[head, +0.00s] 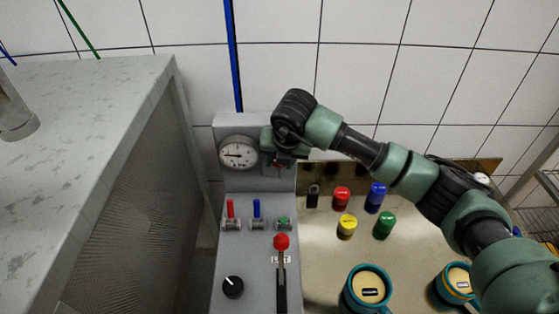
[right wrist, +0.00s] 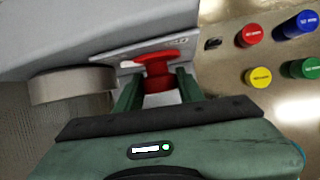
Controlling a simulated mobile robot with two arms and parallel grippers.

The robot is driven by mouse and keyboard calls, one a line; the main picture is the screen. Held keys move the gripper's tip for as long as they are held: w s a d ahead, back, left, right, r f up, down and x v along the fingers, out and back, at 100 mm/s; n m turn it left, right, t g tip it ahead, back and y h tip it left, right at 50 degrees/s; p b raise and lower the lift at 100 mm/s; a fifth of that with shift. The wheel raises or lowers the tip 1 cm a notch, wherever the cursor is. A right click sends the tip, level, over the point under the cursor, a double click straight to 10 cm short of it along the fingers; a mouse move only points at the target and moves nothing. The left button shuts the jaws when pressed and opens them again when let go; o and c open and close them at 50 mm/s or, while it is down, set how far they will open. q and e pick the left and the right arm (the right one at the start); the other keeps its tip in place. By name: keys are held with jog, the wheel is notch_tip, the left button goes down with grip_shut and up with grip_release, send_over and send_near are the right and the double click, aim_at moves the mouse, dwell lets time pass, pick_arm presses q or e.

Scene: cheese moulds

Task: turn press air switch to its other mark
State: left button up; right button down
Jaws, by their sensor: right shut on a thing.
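A red switch handle (right wrist: 155,72) sits on a pale plate on the upper part of the grey panel; I take it as the press air switch. In the right wrist view my right gripper (right wrist: 157,90) has one finger on each side of it and is shut on it. The handle's pointer and most of its marks are hidden; a small label shows beside it, too small to read. In the head view the right gripper (head: 281,155) is at the panel's top right, beside the gauge, and covers most of the switch. My left gripper is not in view.
The panel (head: 254,186) carries a round gauge (head: 238,153), small red, blue and green valves, a red-topped lever (head: 281,242) and a black knob (head: 232,287). Coloured cylinders, a padlock (head: 312,196) and teal-rimmed moulds (head: 367,287) are at the right. A stone-like counter (head: 90,120) is at the left.

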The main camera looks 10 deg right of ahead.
jog(key=shift+s+f, duration=0.15)
jog(key=shift+f, duration=0.05)
jog(key=c, duration=0.9)
grip_release()
jog(key=shift+r, duration=0.1)
jog(key=shift+r, duration=0.2)
jog(key=b+v, duration=0.3)
jog(key=v, duration=0.4)
jog(key=shift+r, duration=0.15)
jog(key=shift+s, duration=0.1)
